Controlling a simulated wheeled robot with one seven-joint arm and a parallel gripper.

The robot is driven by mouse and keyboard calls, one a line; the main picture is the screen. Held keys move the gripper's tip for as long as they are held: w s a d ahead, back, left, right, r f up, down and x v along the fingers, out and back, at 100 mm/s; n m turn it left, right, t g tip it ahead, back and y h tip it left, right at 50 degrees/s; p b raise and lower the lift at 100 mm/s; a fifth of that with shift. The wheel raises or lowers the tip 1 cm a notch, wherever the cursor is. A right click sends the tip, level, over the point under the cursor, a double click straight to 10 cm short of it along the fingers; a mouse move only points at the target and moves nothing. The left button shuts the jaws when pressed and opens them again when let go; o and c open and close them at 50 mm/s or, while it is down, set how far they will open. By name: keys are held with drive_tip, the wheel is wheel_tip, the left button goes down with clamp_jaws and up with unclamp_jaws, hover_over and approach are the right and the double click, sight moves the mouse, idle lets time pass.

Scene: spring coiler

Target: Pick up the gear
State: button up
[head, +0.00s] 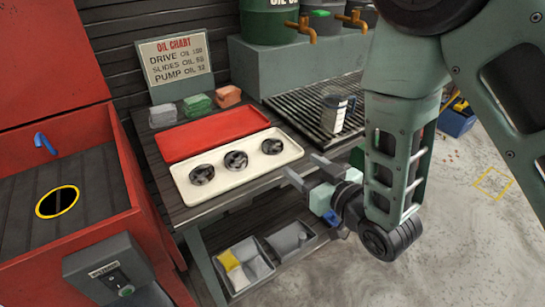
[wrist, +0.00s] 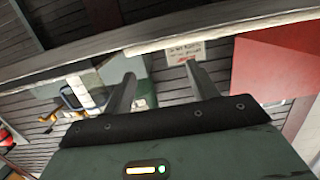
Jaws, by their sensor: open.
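Three dark, round gears lie in a row on a cream tray on the bench. In the head view they are the left gear (head: 202,174), the middle gear (head: 236,160) and the right gear (head: 272,146). The cream tray (head: 225,186) has a raised rim. My gripper (head: 301,168) is open and empty, to the right of the tray's right end and apart from the gears. In the wrist view my gripper's two fingers (wrist: 155,85) stand apart with nothing between them. No gear shows in the wrist view.
A red tray (head: 213,134) lies behind the cream one. A metal jug (head: 335,115) stands on the slatted grate (head: 300,100). Coloured blocks (head: 197,105) sit at the back. A red cabinet (head: 75,220) stands left. Grey bins (head: 245,265) sit on the lower shelf.

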drive_tip(key=b, duration=0.1)
approach(275, 145)
drive_tip(key=x, duration=0.3)
drive_tip(key=shift+s, duration=0.1)
drive_tip(key=shift+x, duration=3.25)
drive_tip(key=c, duration=0.9)
